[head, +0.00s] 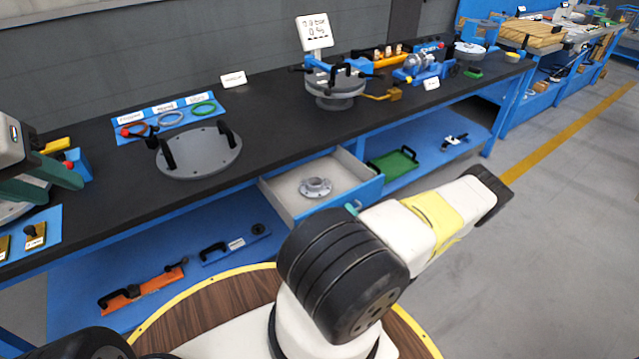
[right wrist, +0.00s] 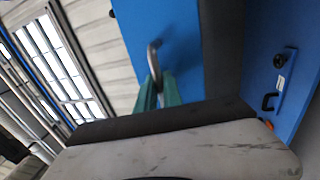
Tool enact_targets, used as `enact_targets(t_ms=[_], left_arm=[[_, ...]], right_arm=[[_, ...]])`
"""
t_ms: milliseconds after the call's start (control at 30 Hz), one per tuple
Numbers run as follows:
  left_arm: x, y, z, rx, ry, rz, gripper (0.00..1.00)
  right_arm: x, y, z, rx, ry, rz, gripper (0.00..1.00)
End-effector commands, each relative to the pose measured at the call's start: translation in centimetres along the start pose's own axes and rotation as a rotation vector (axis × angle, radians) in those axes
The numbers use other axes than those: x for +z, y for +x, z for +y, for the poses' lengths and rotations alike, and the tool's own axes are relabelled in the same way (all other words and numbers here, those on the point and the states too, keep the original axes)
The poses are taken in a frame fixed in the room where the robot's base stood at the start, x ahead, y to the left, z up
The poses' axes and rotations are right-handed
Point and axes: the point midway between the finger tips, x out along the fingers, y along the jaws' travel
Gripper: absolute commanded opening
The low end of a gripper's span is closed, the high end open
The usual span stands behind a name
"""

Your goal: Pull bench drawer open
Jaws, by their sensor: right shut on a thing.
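The bench drawer (head: 285,200) stands out from under the bench top, open, with a blue front and light interior. A grey flanged part (head: 315,187) lies inside it. My right gripper's green fingertip (head: 352,209) just shows at the drawer front; my arm hides the handle and the rest of the gripper there. In the right wrist view, my right gripper (right wrist: 157,88) is shut on the grey drawer handle (right wrist: 153,58) on the blue front. My left gripper (head: 60,182), with green fingers apart, is above the bench's left end, seemingly empty.
A grey round plate with black handles (head: 200,150) and a grey flanged vessel (head: 335,85) stand on the bench top. A green tray (head: 392,163) lies on the shelf right of the drawer. Open floor (head: 560,220) lies to the right.

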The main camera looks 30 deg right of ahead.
Motion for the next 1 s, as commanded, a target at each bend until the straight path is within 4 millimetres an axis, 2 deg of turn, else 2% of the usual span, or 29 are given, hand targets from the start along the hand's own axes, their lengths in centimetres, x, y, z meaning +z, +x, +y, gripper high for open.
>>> enact_targets(t_ms=[467, 500, 533, 867, 1000], left_arm=[[0.0, 0.0, 0.0, 0.0, 0.0, 0.0, 0.36], [0.0, 0.0, 0.0, 0.0, 0.0, 0.0, 0.36], [0.0, 0.0, 0.0, 0.0, 0.0, 0.0, 0.36], [0.0, 0.0, 0.0, 0.0, 0.0, 0.0, 0.36], [0.0, 0.0, 0.0, 0.0, 0.0, 0.0, 0.36]], right_arm=[[0.0, -0.6, 0.0, -0.003, 0.0, 0.001, 0.0], [0.0, -0.6, 0.0, -0.003, 0.0, 0.001, 0.17], [0.0, -0.6, 0.0, -0.003, 0.0, 0.001, 0.19], [0.0, -0.8, 0.1, -0.002, 0.0, 0.0, 0.19], [0.1, -2.4, 0.0, -0.003, -0.001, -0.003, 0.19]])
